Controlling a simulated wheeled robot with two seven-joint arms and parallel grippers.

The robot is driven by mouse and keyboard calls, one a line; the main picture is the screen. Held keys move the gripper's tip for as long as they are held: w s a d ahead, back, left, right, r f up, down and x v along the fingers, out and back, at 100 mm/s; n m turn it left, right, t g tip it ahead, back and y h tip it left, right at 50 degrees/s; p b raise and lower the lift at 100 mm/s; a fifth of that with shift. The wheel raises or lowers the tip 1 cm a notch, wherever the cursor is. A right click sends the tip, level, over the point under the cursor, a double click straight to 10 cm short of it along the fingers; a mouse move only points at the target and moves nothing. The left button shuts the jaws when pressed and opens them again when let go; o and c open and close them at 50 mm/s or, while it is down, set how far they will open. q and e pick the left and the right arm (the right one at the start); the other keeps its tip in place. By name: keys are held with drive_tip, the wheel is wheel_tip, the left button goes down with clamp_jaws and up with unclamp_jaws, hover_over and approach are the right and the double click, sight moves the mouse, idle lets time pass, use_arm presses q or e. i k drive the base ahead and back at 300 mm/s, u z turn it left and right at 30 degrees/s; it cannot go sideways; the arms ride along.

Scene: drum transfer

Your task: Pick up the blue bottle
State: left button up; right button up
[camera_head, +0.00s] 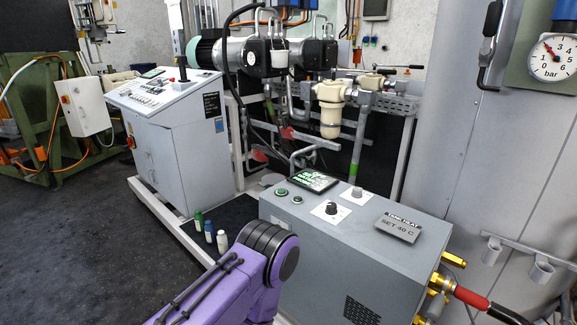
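Three small bottles stand upright in a row on a dark mat between the control cabinet and the grey heater box. The far left one is a green bottle (198,221). A purple arm link of mine rises from the bottom edge just right of and in front of the bottles. Neither of my grippers shows.
The grey heater box (350,260) with knobs and a small screen stands right of the bottles. A control cabinet (180,150) stands behind left. Pumps and pipes fill the back. A large tank (470,130) with a pressure gauge (552,58) is at right. The floor (80,250) at left is clear.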

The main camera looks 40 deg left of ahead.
sight(210, 234)
drive_tip(key=u, duration=2.85)
drive_tip(key=i, duration=4.4)
drive_tip(key=z, duration=3.55)
drive_tip(key=i, duration=0.15)
drive_tip(key=z, duration=0.15)
